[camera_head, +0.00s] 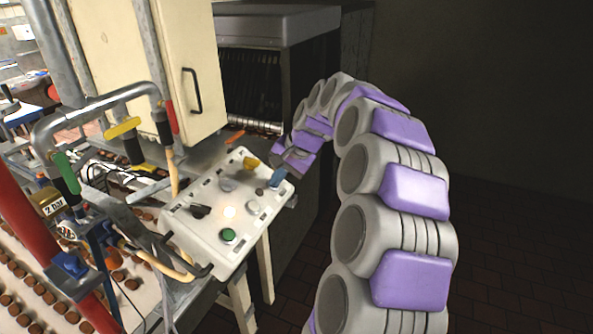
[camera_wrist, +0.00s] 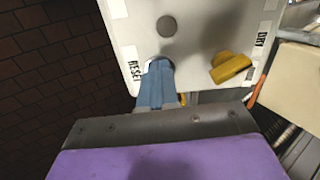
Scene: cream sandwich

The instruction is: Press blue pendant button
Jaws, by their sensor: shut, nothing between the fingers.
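The white control pendant (camera_head: 205,235) stands tilted in the middle of the head view, and its panel (camera_wrist: 120,35) fills the top of the wrist view. My gripper (camera_head: 275,182) is at the panel's right corner. In the wrist view my gripper's blue fingers (camera_wrist: 158,68) are shut and empty, with their tips over a round light ring beside the "RESET" label (camera_wrist: 134,71). I make out no blue button apart from the fingers; that spot is covered by the tips. Whether they touch or press a button I cannot tell.
A yellow knob (camera_wrist: 231,67) is right of the fingers and a dark round button (camera_wrist: 166,25) lies beyond them. The panel also has a green button (camera_head: 228,235), a glowing lamp (camera_head: 230,212) and a black knob (camera_head: 200,211). A cream cabinet (camera_head: 150,60) stands behind.

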